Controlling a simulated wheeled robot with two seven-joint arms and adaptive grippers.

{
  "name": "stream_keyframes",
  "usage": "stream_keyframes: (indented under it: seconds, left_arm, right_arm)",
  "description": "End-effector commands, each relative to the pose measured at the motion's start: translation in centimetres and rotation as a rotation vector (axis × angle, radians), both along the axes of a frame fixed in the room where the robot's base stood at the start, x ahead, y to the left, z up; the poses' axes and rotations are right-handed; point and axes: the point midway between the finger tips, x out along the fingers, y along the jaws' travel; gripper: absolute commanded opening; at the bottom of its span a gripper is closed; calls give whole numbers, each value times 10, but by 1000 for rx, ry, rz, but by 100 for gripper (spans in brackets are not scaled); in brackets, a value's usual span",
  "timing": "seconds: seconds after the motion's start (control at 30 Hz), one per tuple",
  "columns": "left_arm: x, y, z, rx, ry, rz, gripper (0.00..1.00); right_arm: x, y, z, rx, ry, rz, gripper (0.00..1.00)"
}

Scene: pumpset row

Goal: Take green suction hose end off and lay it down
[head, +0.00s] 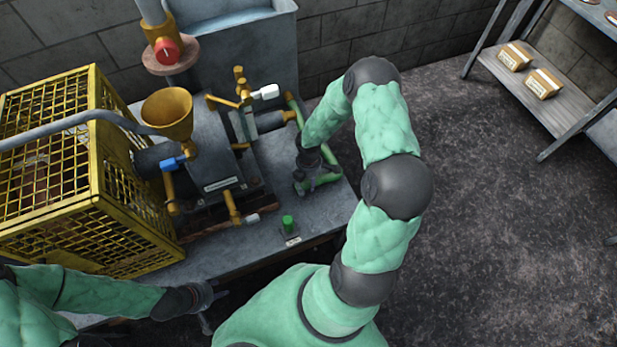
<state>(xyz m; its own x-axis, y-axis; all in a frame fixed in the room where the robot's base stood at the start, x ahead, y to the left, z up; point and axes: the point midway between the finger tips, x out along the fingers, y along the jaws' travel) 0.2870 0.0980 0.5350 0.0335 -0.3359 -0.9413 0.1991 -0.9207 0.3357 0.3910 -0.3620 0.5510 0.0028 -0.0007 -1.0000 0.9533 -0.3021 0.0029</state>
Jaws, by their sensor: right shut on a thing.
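The green suction hose (330,153) curves down the right end of the bench, beside the pump (215,165). Its upper part shows near a brass fitting at the pump's right side. My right gripper (306,182) reaches down over the bench's right end and is shut on the green suction hose end. The gripper and forearm hide part of the hose, so the exact contact cannot be seen. My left gripper (214,306) is at the bench's front edge, away from the hose, with its fingers apart and empty.
A yellow mesh guard (95,215) stands at the left, with a brass funnel (168,110) beside it. A green button (288,222) sits on the bench front. A grey tank (245,50) stands behind. A shelf with boxes (515,56) is at upper right.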

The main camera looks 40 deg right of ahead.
Motion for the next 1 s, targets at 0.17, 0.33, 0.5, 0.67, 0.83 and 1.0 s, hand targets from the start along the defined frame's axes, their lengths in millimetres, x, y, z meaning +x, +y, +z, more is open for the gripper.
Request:
stream_keyframes:
  seconds: [0.17,0.33,0.5,0.67,0.83,1.0]
  left_arm:
    - [0,0,0,0,0,0,40]
    - [0,0,0,0,0,0,40]
    - [0,0,0,0,0,0,40]
    - [0,0,0,0,0,0,40]
    - [0,0,0,0,0,0,40]
    - [0,0,2,0,0,0,40]
  right_arm:
    - [0,0,-6,0,0,-1,10]
    - [0,0,-12,0,0,0,10]
    - [0,0,-18,0,0,0,10]
    - [0,0,-17,0,0,0,82]
    - [0,0,-17,0,0,0,82]
    - [0,0,-15,0,0,0,82]
